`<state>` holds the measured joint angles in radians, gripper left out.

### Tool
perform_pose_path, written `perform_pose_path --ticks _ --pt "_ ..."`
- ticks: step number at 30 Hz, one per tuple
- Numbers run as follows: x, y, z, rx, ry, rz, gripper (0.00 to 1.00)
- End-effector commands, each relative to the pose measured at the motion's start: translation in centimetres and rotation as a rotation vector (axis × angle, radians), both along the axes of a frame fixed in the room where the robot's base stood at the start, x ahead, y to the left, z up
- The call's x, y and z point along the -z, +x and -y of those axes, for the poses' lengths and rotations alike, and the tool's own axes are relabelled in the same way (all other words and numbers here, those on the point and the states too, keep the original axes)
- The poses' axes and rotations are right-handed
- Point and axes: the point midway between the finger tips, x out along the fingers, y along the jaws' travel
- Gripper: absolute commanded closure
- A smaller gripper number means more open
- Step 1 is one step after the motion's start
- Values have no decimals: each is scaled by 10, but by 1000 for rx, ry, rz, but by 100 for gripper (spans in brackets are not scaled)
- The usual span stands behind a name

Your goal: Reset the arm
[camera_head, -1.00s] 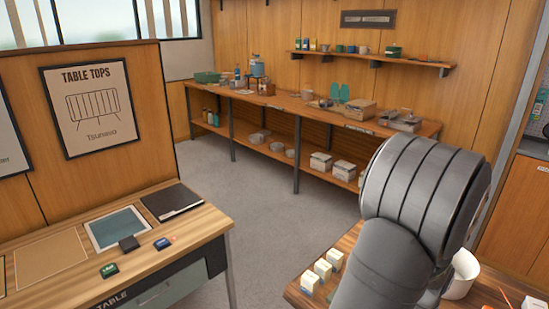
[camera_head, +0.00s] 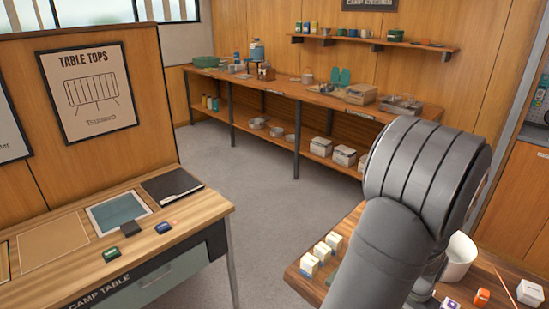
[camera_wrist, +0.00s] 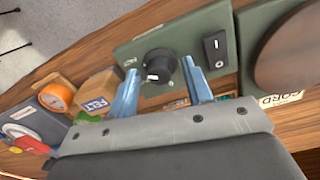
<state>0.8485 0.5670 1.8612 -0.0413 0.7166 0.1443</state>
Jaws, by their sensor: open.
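My gripper (camera_wrist: 160,68) shows in the wrist view with two blue fingers spread apart. It is open. A black knob (camera_wrist: 160,66) on a green panel (camera_wrist: 134,52) shows between the fingertips; I cannot tell whether they touch it. Nothing is visibly held. In the head view my grey arm covers part of the wooden bench at the lower right, and the gripper is hidden there.
In the wrist view, a black rocker switch (camera_wrist: 216,49) sits right of the knob. A brown disc (camera_wrist: 290,48) is at the right. A FELT box (camera_wrist: 97,92) and an orange roll (camera_wrist: 57,97) are left. The head view shows small white boxes (camera_head: 322,252) and a white cup (camera_head: 459,262).

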Motion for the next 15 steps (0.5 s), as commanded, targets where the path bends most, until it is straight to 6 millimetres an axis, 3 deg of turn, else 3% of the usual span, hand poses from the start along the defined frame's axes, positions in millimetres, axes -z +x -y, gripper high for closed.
perform_pose_path --ticks 15 --pt "0 -1 0 -410 1 -1 54"
